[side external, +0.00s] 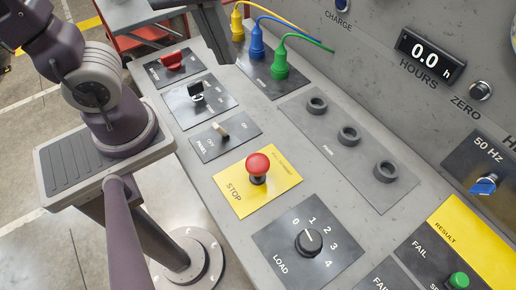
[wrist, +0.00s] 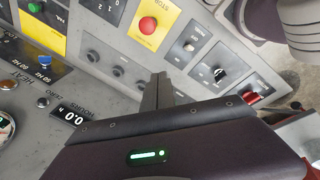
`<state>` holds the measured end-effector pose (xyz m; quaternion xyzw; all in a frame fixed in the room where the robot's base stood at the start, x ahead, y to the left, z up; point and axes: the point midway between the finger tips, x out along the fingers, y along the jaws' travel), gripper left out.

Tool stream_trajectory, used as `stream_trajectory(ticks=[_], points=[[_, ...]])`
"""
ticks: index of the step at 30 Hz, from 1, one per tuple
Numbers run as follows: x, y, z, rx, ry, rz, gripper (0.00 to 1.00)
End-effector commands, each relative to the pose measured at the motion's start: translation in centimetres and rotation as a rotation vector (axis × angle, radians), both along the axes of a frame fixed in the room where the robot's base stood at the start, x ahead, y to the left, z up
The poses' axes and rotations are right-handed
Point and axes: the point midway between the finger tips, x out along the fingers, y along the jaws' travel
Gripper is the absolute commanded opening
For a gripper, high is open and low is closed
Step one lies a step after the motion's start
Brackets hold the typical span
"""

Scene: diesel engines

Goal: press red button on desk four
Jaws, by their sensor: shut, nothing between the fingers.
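The red mushroom-shaped stop button (side external: 258,164) stands up from a yellow plate (side external: 232,197) marked STOP on the grey sloping desk. In the wrist view the red button (wrist: 148,25) is near the top, on its yellow plate (wrist: 152,43). My gripper (wrist: 159,82) is shut and empty, its fingers pointing over the desk. It is apart from the button in the wrist view, with bare desk and part of the grey panel between them. A number or label for the desk cannot be read.
A load dial (side external: 308,242) sits below the button. Black (side external: 196,91) and red (side external: 172,61) switches lie above it. Black sockets (side external: 348,135) are to its right. Blue and green plugs (side external: 280,63) with cables stand at the back. An hours meter (side external: 430,56) is on the upright panel.

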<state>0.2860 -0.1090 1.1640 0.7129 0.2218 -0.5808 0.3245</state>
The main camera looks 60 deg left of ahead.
Motion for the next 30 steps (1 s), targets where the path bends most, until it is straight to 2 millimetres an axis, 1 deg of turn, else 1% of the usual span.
stream_trajectory(ticks=[1, 3, 6, 9, 12, 15, 24, 26, 29, 30], points=[[0.3, -1.4, -0.3, -0.019, 0.052, 0.103, 0.0], [0.6, -3.3, -0.7, -0.038, 0.115, 0.277, 0.0], [0.7, -5.6, -1.3, -0.043, 0.182, 0.492, 0.0], [0.6, -7.2, -1.9, -0.036, 0.22, 0.645, 0.0], [0.5, -8.0, -2.2, -0.031, 0.237, 0.732, 0.0], [0.4, -8.3, -2.3, -0.028, 0.243, 0.767, 0.0], [0.4, -8.2, -2.5, -0.029, 0.242, 0.769, 0.0], [0.4, -8.2, -3.0, -0.027, 0.243, 0.769, 0.0], [0.3, -8.2, -4.7, -0.025, 0.245, 0.768, 0.0], [0.3, -8.2, -5.5, -0.023, 0.245, 0.768, 0.0]])
